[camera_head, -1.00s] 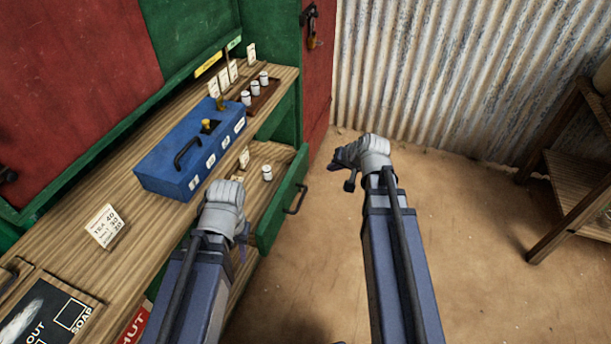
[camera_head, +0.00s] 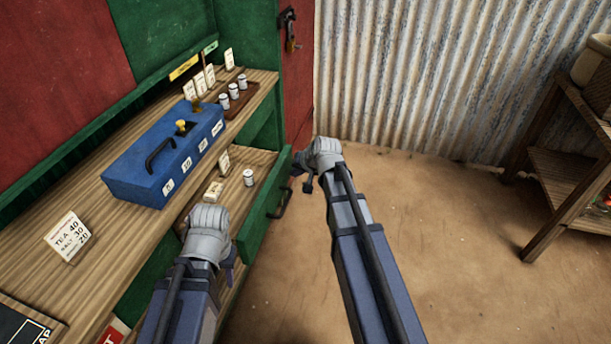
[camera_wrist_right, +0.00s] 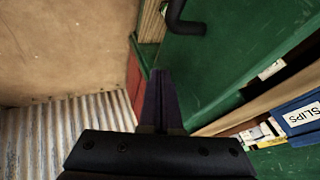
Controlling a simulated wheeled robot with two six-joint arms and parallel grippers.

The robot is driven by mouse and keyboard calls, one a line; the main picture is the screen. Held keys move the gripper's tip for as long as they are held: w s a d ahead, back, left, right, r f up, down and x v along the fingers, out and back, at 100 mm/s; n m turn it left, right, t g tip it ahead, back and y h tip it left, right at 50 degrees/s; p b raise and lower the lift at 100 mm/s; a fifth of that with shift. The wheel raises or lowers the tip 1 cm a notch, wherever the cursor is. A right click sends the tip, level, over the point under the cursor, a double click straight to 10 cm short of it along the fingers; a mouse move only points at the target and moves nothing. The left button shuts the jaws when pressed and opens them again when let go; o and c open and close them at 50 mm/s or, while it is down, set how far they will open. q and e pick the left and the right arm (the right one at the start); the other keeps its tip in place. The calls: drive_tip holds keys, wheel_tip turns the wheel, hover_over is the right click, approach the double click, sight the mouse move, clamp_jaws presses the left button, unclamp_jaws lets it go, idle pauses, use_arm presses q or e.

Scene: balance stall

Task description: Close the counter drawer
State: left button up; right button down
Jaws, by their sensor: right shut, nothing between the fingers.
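The counter drawer (camera_head: 265,212) stands pulled out from under the counter, with a green front and a dark handle (camera_head: 284,203). Inside it, a small white weight (camera_head: 249,177) and small cards show. My right gripper (camera_head: 303,184) is near the far end of the drawer front, beside the handle. In the right wrist view its fingers (camera_wrist_right: 158,90) are shut with nothing between them, and the green drawer front (camera_wrist_right: 225,65) and handle (camera_wrist_right: 184,25) show ahead. My left gripper (camera_head: 228,270) is over the near end of the drawer; its fingers are mostly hidden behind its wrist.
A blue box (camera_head: 135,178) with a dark handle stands on the wooden counter (camera_head: 45,285), near a price card (camera_head: 67,236) and a rack of weights. A wooden shelf (camera_head: 570,175) stands at the right. The floor between is clear.

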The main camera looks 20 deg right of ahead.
drive_tip(key=shift+w+a, duration=0.3)
drive_tip(key=shift+a, duration=0.05)
hover_over(236, 174)
drive_tip(key=d, duration=0.1)
drive_tip(key=shift+s+d, duration=0.2)
drive_tip(key=shift+s, duration=0.1)
drive_tip(key=shift+w+a, duration=0.35)
drive_tip(key=shift+a, duration=0.3)
drive_tip(key=shift+w+a, duration=0.1)
